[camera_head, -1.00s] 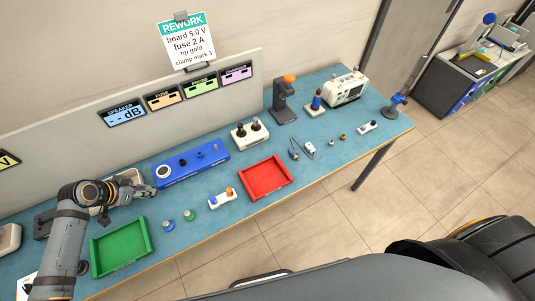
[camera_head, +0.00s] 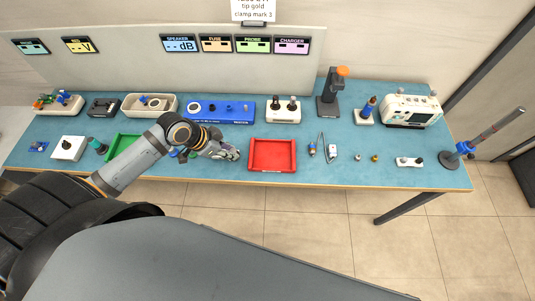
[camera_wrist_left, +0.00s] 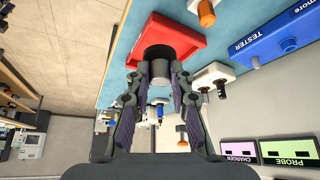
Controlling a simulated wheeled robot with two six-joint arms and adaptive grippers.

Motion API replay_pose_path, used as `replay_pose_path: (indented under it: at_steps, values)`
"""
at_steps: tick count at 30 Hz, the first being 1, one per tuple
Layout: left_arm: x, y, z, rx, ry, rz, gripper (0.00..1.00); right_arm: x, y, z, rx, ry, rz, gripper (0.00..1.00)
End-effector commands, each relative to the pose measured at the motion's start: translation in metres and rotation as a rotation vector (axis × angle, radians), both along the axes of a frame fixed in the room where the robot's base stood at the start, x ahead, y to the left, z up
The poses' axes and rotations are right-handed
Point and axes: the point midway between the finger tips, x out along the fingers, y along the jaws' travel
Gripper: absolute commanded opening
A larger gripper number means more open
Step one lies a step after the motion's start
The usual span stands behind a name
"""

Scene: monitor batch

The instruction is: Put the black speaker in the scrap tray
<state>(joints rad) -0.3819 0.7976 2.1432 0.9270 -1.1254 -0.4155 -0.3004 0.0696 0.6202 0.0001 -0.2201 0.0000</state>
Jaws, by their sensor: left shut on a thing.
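The black speaker (camera_wrist_left: 158,53), a short dark round piece with a grey cylindrical part, is between the fingers of my left gripper (camera_wrist_left: 160,82) in the left wrist view. The gripper is shut on it. In the head view my left gripper (camera_head: 232,154) is just left of the red tray (camera_head: 273,170), and I cannot make out the speaker there. The red tray looks empty and also shows beyond the speaker in the wrist view (camera_wrist_left: 190,41). No scrap label is readable on it. My right gripper is not in view.
A blue tester (camera_head: 222,118) and a white block with dark knobs (camera_head: 284,117) stand behind. A green tray (camera_head: 112,147) is partly behind my left arm. Small parts, including a white connector block (camera_head: 410,162), lie to the right. Bare table lies between them.

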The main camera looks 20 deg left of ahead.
Motion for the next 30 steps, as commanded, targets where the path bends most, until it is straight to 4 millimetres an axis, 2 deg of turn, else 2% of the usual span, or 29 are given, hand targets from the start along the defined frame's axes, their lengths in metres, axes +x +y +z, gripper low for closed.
replay_pose_path:
  at_steps: [1, 5, 11, 16, 21, 26, 30]
  values:
    - [0.008, -0.007, -0.004, -0.011, -0.006, 0.006, 0.0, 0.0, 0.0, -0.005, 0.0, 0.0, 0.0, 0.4]
    - [0.024, -0.019, -0.011, -0.013, -0.004, 0.003, 0.0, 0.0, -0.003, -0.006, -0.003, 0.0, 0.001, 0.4]
    - [0.058, -0.043, -0.026, -0.013, 0.0, 0.003, 0.0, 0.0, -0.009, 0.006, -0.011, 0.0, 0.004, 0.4]
    - [0.082, -0.059, -0.063, -0.006, 0.003, 0.0, 0.0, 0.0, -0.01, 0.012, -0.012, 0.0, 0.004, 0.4]
    - [0.094, -0.066, -0.082, -0.001, 0.001, -0.002, 0.0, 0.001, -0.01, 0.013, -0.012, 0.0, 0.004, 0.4]
    - [0.096, -0.068, -0.087, 0.0, 0.0, -0.001, 0.0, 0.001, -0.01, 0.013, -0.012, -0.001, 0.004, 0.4]
    - [0.098, -0.07, -0.109, -0.001, 0.003, -0.001, 0.0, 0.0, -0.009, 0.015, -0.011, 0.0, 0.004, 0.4]
